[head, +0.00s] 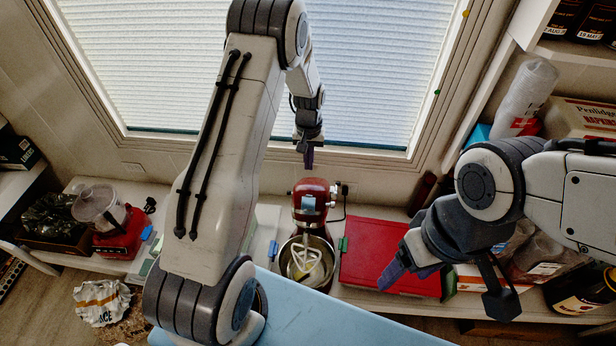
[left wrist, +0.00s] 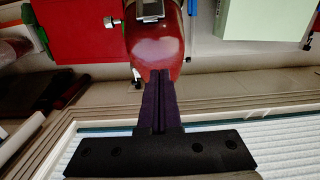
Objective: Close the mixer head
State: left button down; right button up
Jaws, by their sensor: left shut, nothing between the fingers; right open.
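The red stand mixer (head: 313,188) stands on the shelf below the window. Its head looks tilted up, with the pale beater (head: 308,262) showing over the metal bowl (head: 291,272). My left gripper (head: 309,163) is shut and empty just above and behind the top of the mixer head. In the left wrist view, the shut purple fingers (left wrist: 161,82) overlap the rounded end of the red mixer head (left wrist: 155,45); I cannot tell whether they touch it.
A red flat box (head: 375,250) lies right of the mixer. A red food processor (head: 122,236) stands at the left. Boxes and jars fill the right shelves. The window (head: 370,80) is close behind my left gripper.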

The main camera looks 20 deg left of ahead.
aim_at(308, 188)
pick_arm(q)
jog(key=s+f, duration=0.2)
jog(key=f, duration=0.1)
jog(key=d+f+p, duration=0.1)
jog(key=shift+s+f, duration=0.15)
jog(key=shift+s, duration=0.25)
pick_arm(e)
jog(key=shift+r, duration=0.65)
jog(key=shift+f, duration=0.1)
